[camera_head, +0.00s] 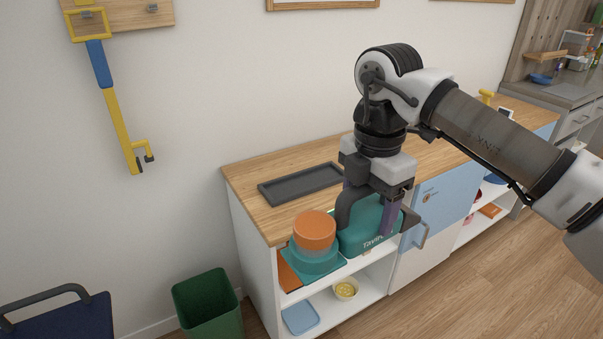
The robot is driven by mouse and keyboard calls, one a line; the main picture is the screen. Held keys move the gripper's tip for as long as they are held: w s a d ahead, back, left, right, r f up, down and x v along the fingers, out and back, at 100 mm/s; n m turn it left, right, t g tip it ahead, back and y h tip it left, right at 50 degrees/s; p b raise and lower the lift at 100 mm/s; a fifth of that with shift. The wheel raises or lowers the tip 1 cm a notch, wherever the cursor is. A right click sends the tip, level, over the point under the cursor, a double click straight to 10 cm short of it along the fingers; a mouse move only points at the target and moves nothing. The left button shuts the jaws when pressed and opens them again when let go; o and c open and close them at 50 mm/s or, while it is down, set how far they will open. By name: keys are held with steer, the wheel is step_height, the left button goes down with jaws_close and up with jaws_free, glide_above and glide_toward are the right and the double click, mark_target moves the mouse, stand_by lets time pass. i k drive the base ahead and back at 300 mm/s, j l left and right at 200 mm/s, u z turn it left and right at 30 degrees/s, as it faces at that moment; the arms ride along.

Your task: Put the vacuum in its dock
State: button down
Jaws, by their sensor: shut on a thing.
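The vacuum (367,232) is a teal handheld unit with lettering on its side, a dark handle and a dark nozzle at its right end. My gripper (370,203) points down from above and is shut on it, at the dark handle. A round part with an orange top (315,231) and teal lower body is at the vacuum's left; I cannot tell whether it is joined to it. The vacuum covers part of the counter's front edge; its contact below is hidden. A shallow dark grey tray (302,184), possibly the dock, lies on the counter behind it.
The wooden counter (248,187) is bare left of the tray. Shelves below hold a bowl (346,289) and a blue item (300,318). A blue door (446,205) is at right, a green bin (208,304) at left. A yellow-blue tool (112,95) hangs on the wall.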

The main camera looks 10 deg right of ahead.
mark_target(304, 183)
steer(key=i, duration=1.5)
